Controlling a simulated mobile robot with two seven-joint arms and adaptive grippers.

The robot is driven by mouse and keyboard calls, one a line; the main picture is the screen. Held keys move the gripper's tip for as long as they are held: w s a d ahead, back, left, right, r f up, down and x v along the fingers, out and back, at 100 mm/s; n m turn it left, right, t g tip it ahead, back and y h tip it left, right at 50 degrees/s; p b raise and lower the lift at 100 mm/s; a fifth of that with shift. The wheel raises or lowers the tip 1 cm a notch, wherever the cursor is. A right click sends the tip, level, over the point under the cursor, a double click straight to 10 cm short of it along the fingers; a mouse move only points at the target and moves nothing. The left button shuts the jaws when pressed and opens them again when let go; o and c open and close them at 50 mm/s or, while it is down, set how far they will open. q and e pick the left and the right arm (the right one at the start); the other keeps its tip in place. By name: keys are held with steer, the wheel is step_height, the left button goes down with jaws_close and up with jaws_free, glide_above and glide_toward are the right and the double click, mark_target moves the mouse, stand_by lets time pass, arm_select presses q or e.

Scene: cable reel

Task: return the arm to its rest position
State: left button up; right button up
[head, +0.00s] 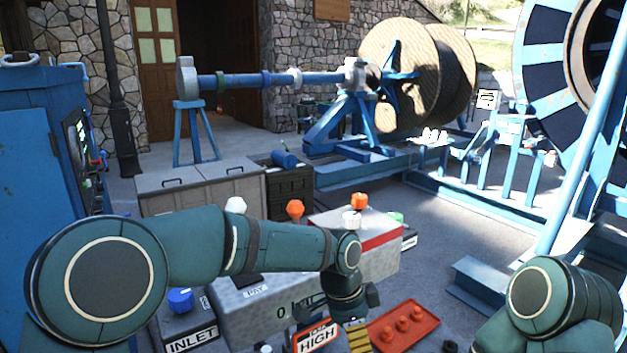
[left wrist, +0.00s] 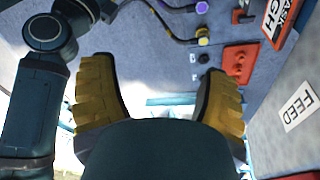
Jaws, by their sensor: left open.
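My left arm reaches in from the left in the head view and bends down over the grey control boxes. In the head view my left gripper (head: 358,338) is only partly seen, as yellow and black finger parts at the bottom edge. In the left wrist view its two yellow ribbed fingers are spread, with nothing between the tips (left wrist: 155,70). My right arm shows only as a rounded teal link at the lower right; its gripper is out of frame.
Close around the left arm are a grey box with a red stripe (head: 381,242), a blue-knobbed INLET box (head: 190,328), a HIGH sign (head: 317,338) and a red plate (head: 403,328), also in the left wrist view (left wrist: 240,62). A FEED label (left wrist: 298,107) is nearby. Cable reels (head: 405,75) stand behind.

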arm_select(q)
steer(key=s+a+f+n+h+b, duration=0.1)
steer(key=s+a+f+n, duration=0.15)
steer(key=f, duration=0.45)
steer(key=s+a+f+n+b, duration=0.1)
steer(key=a+f+n, duration=0.25)
steer(key=f, duration=0.45)
steer(key=s+a+f+n+h+b, duration=0.1)
steer(key=a+f+n, duration=0.2)
steer(key=f, duration=0.4)
steer(key=s+a+f+n+t+b, duration=0.1)
steer(key=s+a+f+n+t, duration=0.1)
steer(key=s+a+f+n, duration=0.7)
step_height(320, 180, down, 2)
steer(key=shift+s+f+t+y+b, duration=0.1)
steer(key=shift+s+t+y+b, duration=0.25)
steer(key=shift+s, duration=0.55)
